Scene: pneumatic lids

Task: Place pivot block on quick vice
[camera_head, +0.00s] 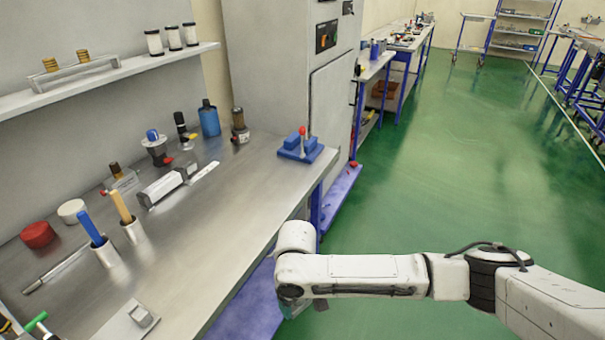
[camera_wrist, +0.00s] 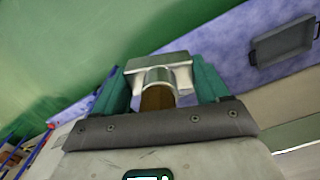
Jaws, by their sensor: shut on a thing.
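My gripper (camera_wrist: 160,80) is shut on a silver metal block with a rounded collar, which I take to be the pivot block (camera_wrist: 145,63). The block sits between the two teal fingers, with a brown part below the collar. In the head view my gripper (camera_head: 291,302) hangs low beside the front edge of the bench, and the block cannot be made out there. The blue quick vice (camera_head: 299,151), with a red-knobbed lever, stands at the right end of the steel bench, above and behind my gripper.
The steel bench (camera_head: 225,215) holds cups with handled tools, a silver cylinder (camera_head: 165,187), and bottles at the back. Its front edge lies close to my arm. A purple lower shelf (camera_head: 247,305) runs beneath; a grey tray (camera_wrist: 284,43) lies there. The green floor at right is open.

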